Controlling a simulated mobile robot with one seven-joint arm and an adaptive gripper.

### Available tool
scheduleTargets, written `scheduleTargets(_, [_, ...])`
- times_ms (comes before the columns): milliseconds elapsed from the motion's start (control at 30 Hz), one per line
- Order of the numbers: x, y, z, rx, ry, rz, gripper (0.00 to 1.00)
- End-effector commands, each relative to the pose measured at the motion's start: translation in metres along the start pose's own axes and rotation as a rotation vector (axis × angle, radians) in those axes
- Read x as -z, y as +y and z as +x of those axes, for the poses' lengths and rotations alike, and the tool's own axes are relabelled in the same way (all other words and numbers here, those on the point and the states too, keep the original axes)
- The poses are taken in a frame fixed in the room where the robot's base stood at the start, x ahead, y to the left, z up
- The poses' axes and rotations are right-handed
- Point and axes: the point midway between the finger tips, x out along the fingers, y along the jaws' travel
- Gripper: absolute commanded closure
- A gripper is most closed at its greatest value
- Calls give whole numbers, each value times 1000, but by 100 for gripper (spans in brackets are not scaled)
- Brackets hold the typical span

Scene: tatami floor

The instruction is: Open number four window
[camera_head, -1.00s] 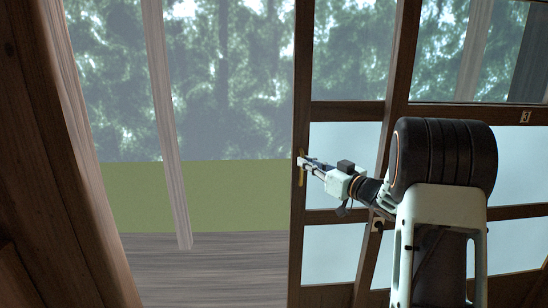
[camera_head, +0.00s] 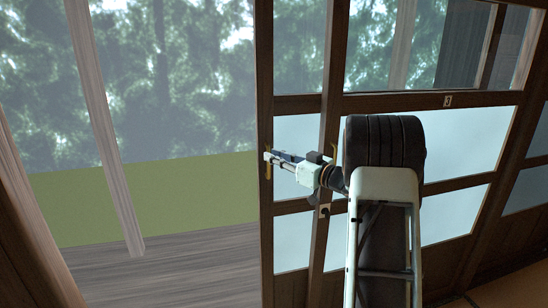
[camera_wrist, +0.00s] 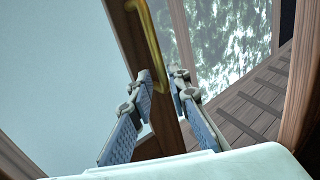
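A sliding wood-framed window panel with pale lower panes (camera_head: 292,143) stands right of a wide opening onto the outside in the head view. A brass handle (camera_head: 268,160) is on its left stile. My gripper (camera_head: 268,157) is at this handle. In the wrist view, my gripper (camera_wrist: 162,80) has its two fingers apart, with the lower end of the brass handle (camera_wrist: 147,35) between their tips. Whether either finger touches it is unclear. A small plate (camera_head: 323,211) beside my wrist is too small to read.
A panel labelled 3 (camera_head: 447,101) stands to the right. A weathered post (camera_head: 108,140) stands outside in the opening, above wooden decking (camera_head: 180,270). A dark wooden post (camera_head: 35,250) is at the near left. Tatami (camera_head: 480,295) shows at bottom right.

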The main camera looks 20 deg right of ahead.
Motion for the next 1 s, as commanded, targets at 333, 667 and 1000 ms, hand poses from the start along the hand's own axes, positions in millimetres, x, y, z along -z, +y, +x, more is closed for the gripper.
scheduleTargets(333, [1, -1, 0, 2, 2, -1, 74])
scheduleTargets(667, [1, 0, -51, -2, 1, 0, 74])
scheduleTargets(1000, [0, 0, -110, -1, 1, -1, 74])
